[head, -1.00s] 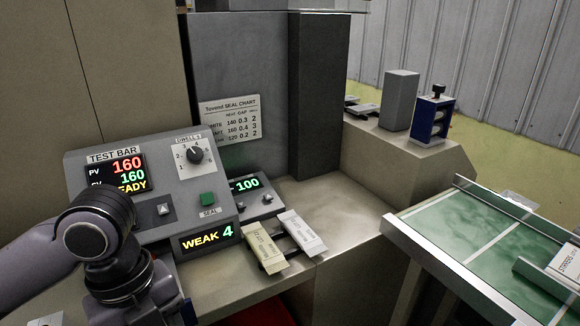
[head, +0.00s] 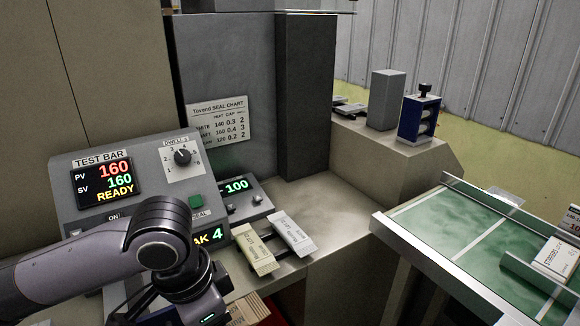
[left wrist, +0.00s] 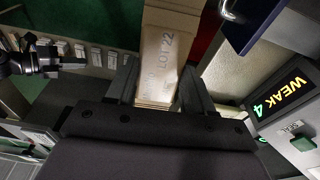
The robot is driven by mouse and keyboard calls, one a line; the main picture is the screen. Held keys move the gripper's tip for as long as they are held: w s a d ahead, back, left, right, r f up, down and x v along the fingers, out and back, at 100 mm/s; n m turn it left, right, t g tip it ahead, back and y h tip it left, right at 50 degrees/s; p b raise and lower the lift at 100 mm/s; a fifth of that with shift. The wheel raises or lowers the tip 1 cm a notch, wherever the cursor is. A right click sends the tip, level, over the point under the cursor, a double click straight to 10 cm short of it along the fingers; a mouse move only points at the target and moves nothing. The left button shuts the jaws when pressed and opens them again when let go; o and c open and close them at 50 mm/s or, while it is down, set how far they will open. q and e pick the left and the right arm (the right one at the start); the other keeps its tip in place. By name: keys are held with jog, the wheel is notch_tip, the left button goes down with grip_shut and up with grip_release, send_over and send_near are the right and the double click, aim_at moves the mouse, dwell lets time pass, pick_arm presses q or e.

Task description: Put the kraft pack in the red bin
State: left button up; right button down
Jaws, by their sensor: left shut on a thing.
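My left gripper (left wrist: 158,88) is shut on the kraft pack (left wrist: 165,50), a tan packet printed "LOT 22", held between its two dark fingers. In the head view a tan part of the pack (head: 250,309) shows at the bottom edge, beside my left wrist; the fingers are hidden there. A small strip of the red bin (head: 277,319) shows at the bottom edge, just right of the pack. Red also shows beside the pack in the left wrist view (left wrist: 207,28). Most of the bin is out of view. A dark jointed shape (left wrist: 32,58), possibly my right gripper, shows at left.
The test bar console (head: 120,200) reads READY and stands behind my left arm. A tan sample (head: 256,252) and a white sample (head: 292,233) lie on a small stand on the counter. A green-topped conveyor (head: 455,235) is at right. The counter (head: 320,205) behind the samples is clear.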

aim_at(245, 304)
pick_arm(q)
jog(key=n, duration=0.1)
jog(key=w+d+n, duration=0.1)
jog(key=n, duration=0.1)
jog(key=w+d+n, duration=0.1)
jog(key=n, duration=0.1)
jog(key=shift+d+f+t+y, duration=0.1)
jog(key=shift+f+t+y, duration=0.2)
jog(key=n, duration=0.2)
jog(key=w+d+n, duration=0.1)
jog(key=n, duration=0.1)
jog(key=w+n, duration=0.1)
jog(key=n, duration=0.1)
jog(key=shift+d+f+y, duration=0.35)
jog(key=shift+d+y, duration=0.05)
